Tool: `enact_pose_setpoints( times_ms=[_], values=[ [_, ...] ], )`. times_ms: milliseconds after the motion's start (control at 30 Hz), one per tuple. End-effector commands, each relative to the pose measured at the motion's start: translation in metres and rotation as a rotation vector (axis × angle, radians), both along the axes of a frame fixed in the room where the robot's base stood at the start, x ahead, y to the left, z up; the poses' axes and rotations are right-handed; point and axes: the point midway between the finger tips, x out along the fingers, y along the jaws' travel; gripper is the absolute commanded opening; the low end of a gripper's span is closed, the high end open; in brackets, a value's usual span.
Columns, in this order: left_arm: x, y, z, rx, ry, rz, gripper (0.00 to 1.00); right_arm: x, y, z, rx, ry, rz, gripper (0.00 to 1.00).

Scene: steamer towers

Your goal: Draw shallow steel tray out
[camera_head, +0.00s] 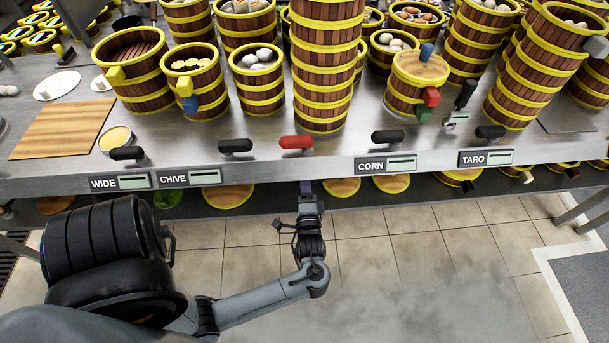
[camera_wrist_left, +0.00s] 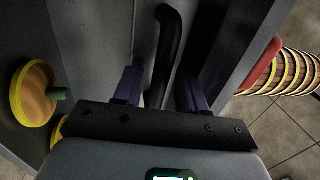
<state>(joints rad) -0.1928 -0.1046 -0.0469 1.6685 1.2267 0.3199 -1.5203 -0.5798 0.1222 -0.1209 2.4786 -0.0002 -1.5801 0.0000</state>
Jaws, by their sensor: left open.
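My left gripper (camera_head: 306,188) reaches up to the counter's front edge, below the red handle (camera_head: 297,142). In the left wrist view its two purple fingers (camera_wrist_left: 160,84) stand apart, one on each side of a curved black handle (camera_wrist_left: 168,45). A gap shows beside the handle, so the fingers are not closed on it. Grey metal panels lie on both sides of the handle. I cannot make out a shallow steel tray as a separate piece, as most of what the handle belongs to is hidden under the counter. My right gripper is not in view.
The steel counter (camera_head: 350,125) carries tall steamer stacks (camera_head: 322,60) and a wooden board (camera_head: 64,130). Black handles (camera_head: 236,145) and labels (camera_head: 385,164) line its front. Round lids (camera_head: 228,197) sit on a lower shelf. The tiled floor in front is clear.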

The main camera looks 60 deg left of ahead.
Motion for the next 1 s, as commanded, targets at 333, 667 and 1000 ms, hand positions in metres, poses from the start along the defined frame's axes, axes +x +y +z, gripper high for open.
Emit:
enact_pose_setpoints(
  times_ms=[333,667,1000],
  values=[
    [0.0009,0.0029,0.0017,0.0,0.0,0.0,0.41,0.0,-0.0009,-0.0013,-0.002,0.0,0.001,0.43],
    [0.0008,0.0029,0.0016,0.0,0.0,0.0,0.03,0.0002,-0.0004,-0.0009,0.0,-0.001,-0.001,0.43],
    [0.0004,0.0035,0.002,0.0,0.0,0.001,0.0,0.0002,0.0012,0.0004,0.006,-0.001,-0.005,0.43]
  ],
)
